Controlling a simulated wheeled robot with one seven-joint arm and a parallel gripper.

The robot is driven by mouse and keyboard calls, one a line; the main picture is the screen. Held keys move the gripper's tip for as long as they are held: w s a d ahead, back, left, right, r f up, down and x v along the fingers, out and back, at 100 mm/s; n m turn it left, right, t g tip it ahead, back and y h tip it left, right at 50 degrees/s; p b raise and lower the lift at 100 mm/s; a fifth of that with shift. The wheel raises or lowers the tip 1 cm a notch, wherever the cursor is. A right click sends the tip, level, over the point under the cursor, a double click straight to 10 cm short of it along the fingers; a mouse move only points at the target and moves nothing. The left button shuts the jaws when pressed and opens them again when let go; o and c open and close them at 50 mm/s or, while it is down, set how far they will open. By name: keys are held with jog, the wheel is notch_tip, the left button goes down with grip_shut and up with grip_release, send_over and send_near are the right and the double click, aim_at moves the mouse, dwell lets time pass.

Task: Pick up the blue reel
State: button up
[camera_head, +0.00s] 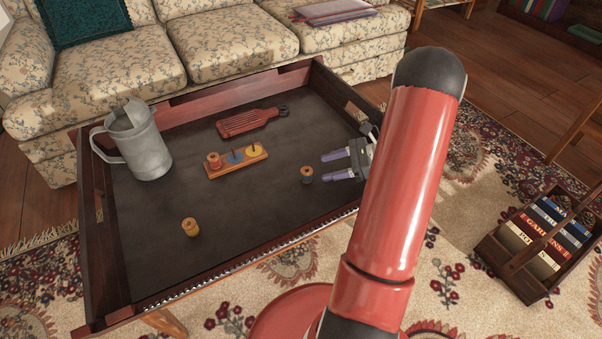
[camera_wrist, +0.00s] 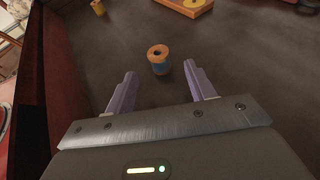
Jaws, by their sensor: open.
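The blue reel (camera_head: 306,175) stands upright on the dark bottom of the tray table, with a tan top and a hole in it. In the wrist view the blue reel (camera_wrist: 159,66) sits ahead of my gripper, roughly in line with the gap between the fingers. My gripper (camera_head: 323,167) is open and empty, its two purple fingers pointing left from the table's right side. In the wrist view the fingertips of my gripper (camera_wrist: 159,77) are spread either side of the reel's line. The reel looks just beyond the tips, not gripped.
A wooden peg rack (camera_head: 238,163) with coloured bases and a red-orange reel stands behind left. A yellow reel (camera_head: 189,227) stands nearer the front left. A grey metal jug (camera_head: 139,143) and a red slatted board (camera_head: 250,122) are farther back. Raised wooden walls (camera_head: 96,205) edge the table.

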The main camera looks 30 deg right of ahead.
aim_at(307, 172)
jog(key=x, duration=0.7)
jog(key=shift+a+f, duration=0.1)
jog(key=shift+a, duration=0.15)
jog(key=c, duration=1)
jog(key=shift+c, duration=0.2)
